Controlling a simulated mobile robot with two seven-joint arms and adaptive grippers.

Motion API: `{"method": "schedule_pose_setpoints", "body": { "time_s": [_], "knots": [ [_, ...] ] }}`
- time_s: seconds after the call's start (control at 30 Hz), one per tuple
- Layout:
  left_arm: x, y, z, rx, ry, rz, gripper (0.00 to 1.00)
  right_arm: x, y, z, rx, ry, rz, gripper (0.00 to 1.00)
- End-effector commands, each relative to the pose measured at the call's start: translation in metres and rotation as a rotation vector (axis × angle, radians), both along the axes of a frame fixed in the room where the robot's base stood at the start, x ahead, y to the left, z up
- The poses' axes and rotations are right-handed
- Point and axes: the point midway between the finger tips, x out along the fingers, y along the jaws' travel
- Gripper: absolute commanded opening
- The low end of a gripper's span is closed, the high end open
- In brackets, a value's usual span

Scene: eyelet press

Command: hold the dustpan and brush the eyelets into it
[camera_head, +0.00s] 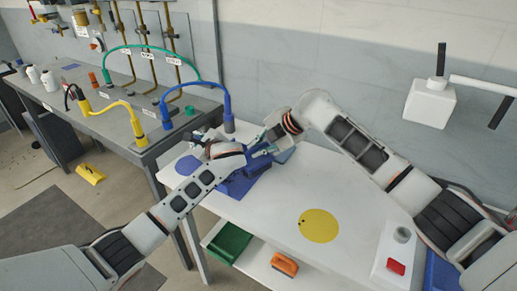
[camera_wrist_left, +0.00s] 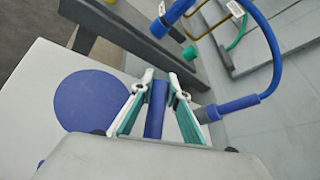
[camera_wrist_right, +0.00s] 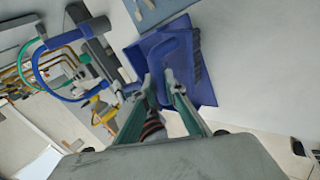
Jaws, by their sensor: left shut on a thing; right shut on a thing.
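The blue dustpan (camera_head: 238,184) is on the white table near its far left part, partly hidden by my arms. In the right wrist view its pan (camera_wrist_right: 206,90) lies beyond my right fingers. My left gripper (camera_wrist_left: 160,82) is shut on a blue handle (camera_wrist_left: 155,108), which I take for the dustpan's. My right gripper (camera_head: 265,150) is shut on a slim blue handle, apparently the brush's; in the right wrist view dark bristles (camera_wrist_right: 197,66) show along the pan's right side. I cannot make out any eyelets, nor whether the bristles touch the table.
A blue disc (camera_wrist_left: 92,100) lies left of the left gripper. A yellow disc (camera_head: 318,226) and a red-buttoned box (camera_head: 396,268) are on the table. Green (camera_head: 230,243) and orange (camera_head: 285,264) things sit on the lower shelf. The grey bench (camera_head: 145,120) with hoses adjoins left.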

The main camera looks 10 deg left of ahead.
Motion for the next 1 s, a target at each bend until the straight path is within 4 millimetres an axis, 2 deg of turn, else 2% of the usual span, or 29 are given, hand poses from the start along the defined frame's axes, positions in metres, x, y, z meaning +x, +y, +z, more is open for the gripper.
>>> {"method": "schedule_pose_setpoints", "body": {
  "time_s": [0.6, 1.0],
  "knots": [
    [0.0, 0.0, 0.0, 0.0, 0.0, 0.0, 0.0, 0.0, 0.0, 0.058, 0.001, -0.002, 0.001, 0.0],
    [0.0, 0.0, 0.0, 0.0, 0.0, 0.0, 0.0, 0.0, 0.0, 0.061, 0.001, 0.0, 0.001, 0.0]
  ]
}}
